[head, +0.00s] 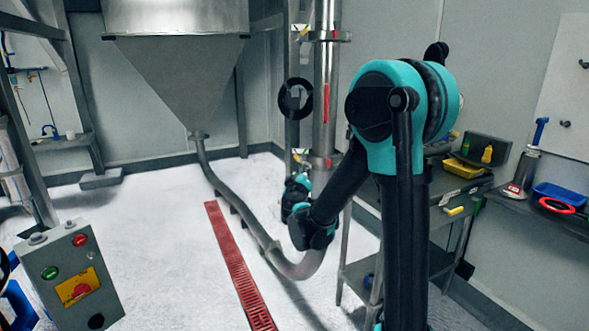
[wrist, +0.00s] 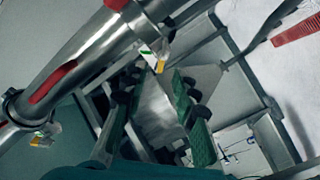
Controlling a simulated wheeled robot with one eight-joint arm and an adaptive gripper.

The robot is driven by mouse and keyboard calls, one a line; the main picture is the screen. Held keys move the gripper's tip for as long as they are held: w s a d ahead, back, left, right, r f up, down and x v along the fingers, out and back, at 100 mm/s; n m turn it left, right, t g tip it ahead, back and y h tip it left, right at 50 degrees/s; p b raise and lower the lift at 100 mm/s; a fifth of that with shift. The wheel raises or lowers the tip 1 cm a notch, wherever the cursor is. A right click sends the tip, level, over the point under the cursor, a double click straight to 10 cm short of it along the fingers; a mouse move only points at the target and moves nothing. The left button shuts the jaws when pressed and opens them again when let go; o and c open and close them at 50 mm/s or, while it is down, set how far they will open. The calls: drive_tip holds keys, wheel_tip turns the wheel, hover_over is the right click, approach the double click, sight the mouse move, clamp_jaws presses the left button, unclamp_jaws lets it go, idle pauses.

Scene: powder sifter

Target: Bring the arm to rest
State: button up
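My black and teal arm stands in the right half of the head view, bent at a high elbow. Its forearm slopes down to the left to the wrist. In the wrist view, my gripper (wrist: 155,85) has its two green fingers with dark pads spread apart. Nothing is visibly held between them; grey metal surfaces show behind the gap. In the head view, the end of the arm is low in front of the steel pipes, and the fingers cannot be made out clearly.
A steel hopper (head: 175,75) and a vertical pipe (head: 326,95) stand behind the arm. A curved pipe (head: 235,205) runs near a red floor grate (head: 238,265). A control box (head: 75,280) is at lower left.

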drive_tip(key=s+d+f+m+g+h, duration=0.25)
drive_tip(key=s+d+f+g, duration=0.2)
drive_tip(key=s+d, duration=0.35)
drive_tip(key=s+d+f+m+g+h, duration=0.1)
drive_tip(key=s+d+f+m+g, duration=0.3)
drive_tip(key=s+d, duration=0.45)
drive_tip(key=s+a+f+g+y, duration=0.1)
drive_tip(key=s+f+g+y, duration=0.1)
drive_tip(key=s+f, duration=0.4)
drive_tip(key=s+f+g+y, duration=0.3)
drive_tip(key=s+f, duration=0.3)
drive_tip(key=s, duration=0.7)
drive_tip(key=shift+a+f+m, duration=0.15)
drive_tip(key=shift+a+m, duration=0.2)
drive_tip(key=shift+a, duration=0.05)
